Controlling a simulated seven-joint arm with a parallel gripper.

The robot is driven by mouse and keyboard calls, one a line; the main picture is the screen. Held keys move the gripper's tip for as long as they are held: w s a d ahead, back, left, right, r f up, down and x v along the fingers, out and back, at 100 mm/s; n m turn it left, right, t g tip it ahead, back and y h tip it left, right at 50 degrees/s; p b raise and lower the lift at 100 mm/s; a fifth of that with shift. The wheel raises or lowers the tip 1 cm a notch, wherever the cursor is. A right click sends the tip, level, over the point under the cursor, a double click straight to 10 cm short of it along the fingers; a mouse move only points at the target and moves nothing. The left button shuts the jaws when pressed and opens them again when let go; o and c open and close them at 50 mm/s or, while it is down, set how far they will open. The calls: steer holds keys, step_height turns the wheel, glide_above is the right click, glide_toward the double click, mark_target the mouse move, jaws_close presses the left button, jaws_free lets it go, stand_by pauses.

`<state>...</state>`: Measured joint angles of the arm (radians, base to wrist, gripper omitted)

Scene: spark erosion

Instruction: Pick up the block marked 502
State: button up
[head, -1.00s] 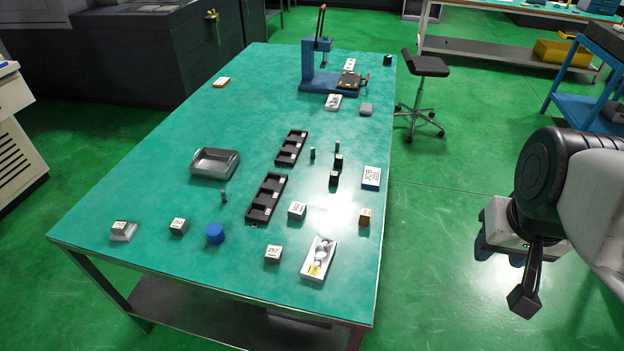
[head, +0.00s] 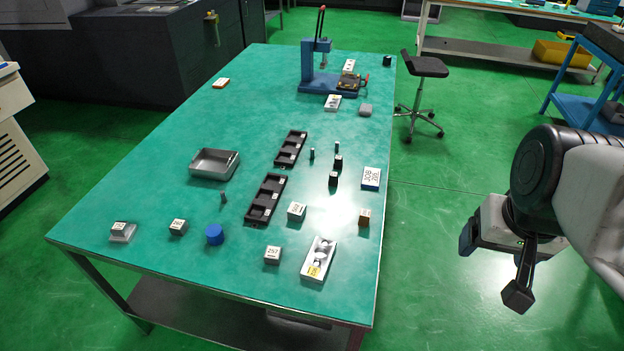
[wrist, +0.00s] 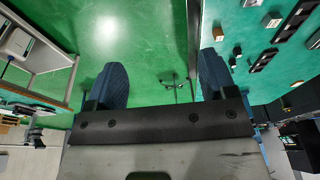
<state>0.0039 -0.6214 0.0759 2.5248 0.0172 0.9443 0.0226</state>
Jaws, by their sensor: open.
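Several small blocks with printed numbers stand on the green table (head: 150,190). One pale block (head: 297,211) stands right of the near black tray; its number is too small to read surely. Another block (head: 272,255) nearer the front edge seems to read 257. A third block (head: 178,226) and one on a clear base (head: 121,231) stand at the front left, and a brown block (head: 364,217) at the right edge; their numbers are unclear. I cannot tell which is 502. My gripper (head: 482,246) is open and empty, off the table's right side; its blue fingers show apart in the wrist view (wrist: 163,80).
A blue press (head: 318,70) stands at the far end. A stool (head: 424,68) stands right of the table.

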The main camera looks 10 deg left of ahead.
steer(key=w+a+f+m+g+y, duration=0.2)
steer(key=w+a+f+m+y, duration=0.4)
steer(key=w+a+f, duration=0.6)
steer(key=w+a+f+m+g+y, duration=0.2)
steer(key=w+a+f+m+y, duration=0.45)
steer(key=w+a, duration=0.55)
steer(key=m+t, duration=0.3)
steer(key=m, duration=0.3)
glide_toward(298, 209)
steer(key=shift+w+a+f+y, duration=0.1)
steer(key=shift+a+f+y, duration=0.15)
steer(key=shift+a+f, duration=0.25)
steer(key=shift+w+a+f+y, duration=0.1)
steer(key=shift+a+f+y, duration=0.2)
steer(key=shift+a, duration=0.35)
steer(key=shift+x, duration=1.25)
steer(key=shift+a+f, duration=0.1)
steer(key=shift+a, duration=0.05)
steer(key=shift+x, duration=2.45)
steer(key=shift+f, duration=0.1)
